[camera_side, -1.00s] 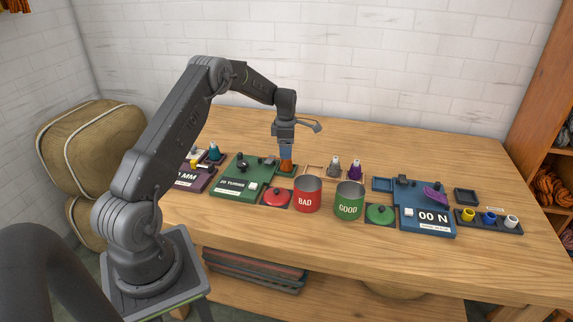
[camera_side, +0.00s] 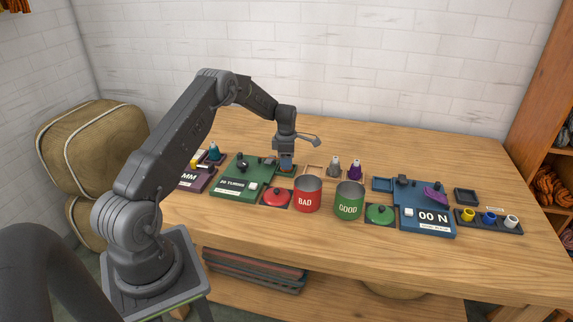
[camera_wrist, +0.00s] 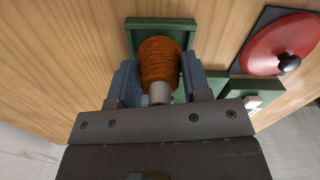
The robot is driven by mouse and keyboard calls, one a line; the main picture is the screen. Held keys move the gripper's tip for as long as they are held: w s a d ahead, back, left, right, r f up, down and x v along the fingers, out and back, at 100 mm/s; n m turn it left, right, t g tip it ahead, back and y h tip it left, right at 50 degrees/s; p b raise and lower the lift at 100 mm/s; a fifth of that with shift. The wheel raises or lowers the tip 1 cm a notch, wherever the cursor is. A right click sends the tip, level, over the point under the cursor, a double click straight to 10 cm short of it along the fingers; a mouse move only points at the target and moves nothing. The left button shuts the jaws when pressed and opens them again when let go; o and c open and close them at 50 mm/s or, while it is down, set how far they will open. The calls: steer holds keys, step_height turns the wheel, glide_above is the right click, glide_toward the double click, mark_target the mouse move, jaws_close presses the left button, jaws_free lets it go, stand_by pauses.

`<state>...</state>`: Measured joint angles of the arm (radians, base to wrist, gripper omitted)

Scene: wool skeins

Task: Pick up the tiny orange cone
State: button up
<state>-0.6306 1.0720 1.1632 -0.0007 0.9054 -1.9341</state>
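The tiny orange cone (camera_wrist: 160,62) stands in a small green square tray (camera_wrist: 160,24), its narrow grey tip toward my wrist camera. My gripper (camera_wrist: 159,74) is lowered around it, one blue finger on each side of the wound thread. The fingers are spread and look very close to the cone's sides; I cannot tell whether they touch it. In the side view my gripper (camera_side: 285,166) is down at the tray behind the red can, and its fingers hide most of the cone.
A red lid (camera_side: 276,197) lies just in front, with the red BAD can (camera_side: 307,195) and green GOOD can (camera_side: 349,201) to its right. A green gauge board (camera_side: 236,178) is at the left. Grey (camera_side: 333,166) and purple (camera_side: 355,169) cones stand to the right.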

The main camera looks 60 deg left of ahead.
steer(key=c, duration=0.5)
steer(key=shift+r, duration=0.15)
steer(key=shift+r, duration=0.3)
step_height(320, 180, up, 4)
steer(key=shift+s+a+f, duration=0.1)
steer(key=shift+s+a, duration=0.05)
steer(key=shift+s+a+r, duration=0.85)
steer(key=shift+s+r, duration=0.8)
steer(key=shift+r, duration=0.25)
steer(key=shift+s+a+r, duration=0.9)
steer(key=shift+s+r, duration=0.8)
steer(key=shift+r, duration=0.2)
steer(key=shift+s+a+r, duration=0.85)
steer(key=shift+s+r, duration=0.8)
steer(key=shift+r, duration=0.25)
